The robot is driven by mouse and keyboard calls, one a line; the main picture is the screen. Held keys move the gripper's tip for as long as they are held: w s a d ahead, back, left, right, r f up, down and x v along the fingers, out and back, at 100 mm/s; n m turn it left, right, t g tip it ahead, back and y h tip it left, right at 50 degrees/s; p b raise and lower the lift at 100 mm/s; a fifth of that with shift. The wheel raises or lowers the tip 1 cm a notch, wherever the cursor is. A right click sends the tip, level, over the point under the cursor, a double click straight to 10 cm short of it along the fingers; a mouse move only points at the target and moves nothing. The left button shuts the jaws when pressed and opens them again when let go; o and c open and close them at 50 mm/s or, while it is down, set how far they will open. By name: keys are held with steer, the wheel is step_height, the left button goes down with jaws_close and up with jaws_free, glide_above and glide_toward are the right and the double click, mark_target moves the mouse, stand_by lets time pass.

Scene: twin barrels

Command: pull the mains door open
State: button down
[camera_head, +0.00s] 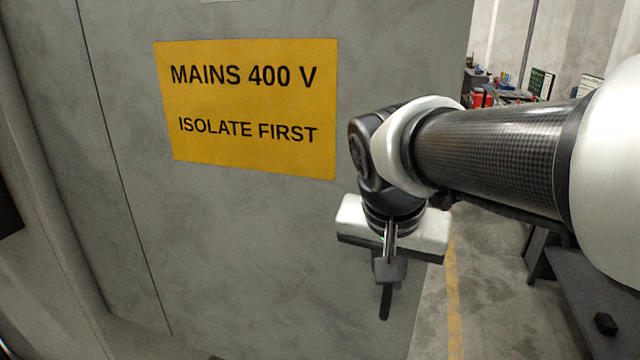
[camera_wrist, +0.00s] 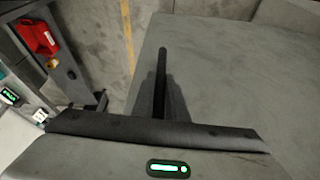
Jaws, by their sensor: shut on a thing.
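The mains door (camera_head: 250,240) is a large grey panel with a yellow sign (camera_head: 245,108) reading "MAINS 400 V ISOLATE FIRST". A thin dark seam runs down it at the left. In the wrist view the grey face (camera_wrist: 240,75) fills the right side. My gripper (camera_head: 388,268) is at the door's right side, pointing down, and is shut on a dark upright handle (camera_head: 385,303). The handle's upper part is hidden by the fingers. It also shows in the wrist view (camera_wrist: 162,70). I cannot tell whether the door is ajar.
A dark bench (camera_head: 605,290) with a small black block (camera_head: 605,323) stands at the lower right. Concrete floor with a yellow line (camera_head: 453,300) lies between it and the door. A cluttered worktable is at the back. A red object (camera_wrist: 36,37) shows in the wrist view.

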steer(key=shift+s+a, duration=0.25)
steer(key=shift+s, duration=0.35)
steer(key=c, duration=1.8)
jaws_free()
steer(key=shift+o, duration=0.2)
